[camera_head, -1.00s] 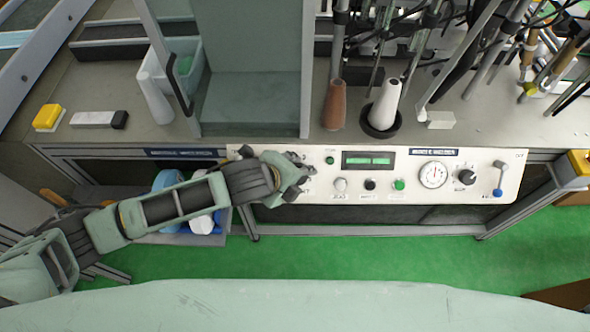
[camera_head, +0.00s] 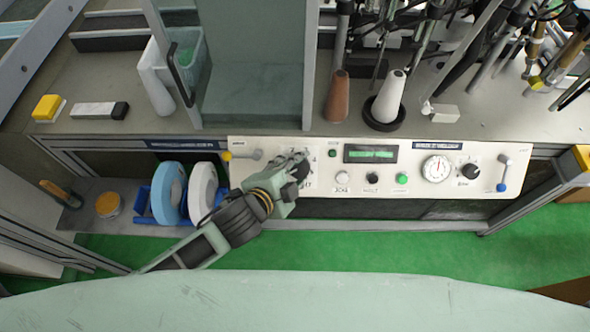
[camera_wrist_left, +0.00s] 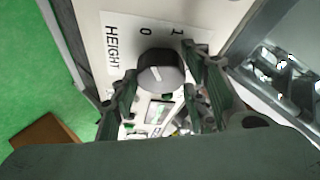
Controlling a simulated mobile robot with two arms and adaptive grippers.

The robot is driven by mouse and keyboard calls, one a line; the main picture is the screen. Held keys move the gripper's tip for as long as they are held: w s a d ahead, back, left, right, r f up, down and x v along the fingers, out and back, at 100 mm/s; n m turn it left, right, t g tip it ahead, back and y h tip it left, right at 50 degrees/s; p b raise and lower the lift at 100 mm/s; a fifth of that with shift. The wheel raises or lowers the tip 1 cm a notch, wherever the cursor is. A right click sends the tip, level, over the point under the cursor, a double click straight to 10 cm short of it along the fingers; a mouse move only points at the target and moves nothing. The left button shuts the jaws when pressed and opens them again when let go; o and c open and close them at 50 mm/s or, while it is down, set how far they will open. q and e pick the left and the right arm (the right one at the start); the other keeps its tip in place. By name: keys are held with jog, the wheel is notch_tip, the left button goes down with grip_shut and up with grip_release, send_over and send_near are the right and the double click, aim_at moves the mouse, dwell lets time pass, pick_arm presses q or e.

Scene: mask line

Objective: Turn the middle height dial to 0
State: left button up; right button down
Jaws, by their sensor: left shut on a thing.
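The height dial (camera_wrist_left: 161,71) is a round dark knob with a grey cap and a short white mark, on the white panel (camera_head: 416,155). The wrist view shows the word HEIGHT and the numbers 0 and 1 around it. The mark slants to the upper left, on the side of the 0; I cannot tell if it is exactly on it. My left gripper (camera_head: 293,170) is at the panel's left part and hides much of the dial in the head view. In the wrist view its fingers (camera_wrist_left: 158,88) are on both sides of the knob, shut on it. My right gripper is not in view.
The panel also carries a green display (camera_head: 370,154), a round gauge (camera_head: 437,168), a black knob (camera_head: 470,171), and a blue-tipped lever (camera_head: 502,186). A yellow-tipped lever (camera_head: 228,156) is left of my gripper. Blue and white rolls (camera_head: 170,192) stand below the bench.

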pick_arm(q)
jog(key=shift+s+d+f+n+t+b, duration=0.1)
jog(key=shift+s+f+n+t+b, duration=0.25)
jog(key=shift+n, duration=0.55)
jog(key=o, duration=0.9)
jog(key=shift+c, duration=0.2)
jog(key=shift+o, duration=1.1)
jog(key=shift+w+d+r, duration=0.15)
jog(key=v, duration=1.2)
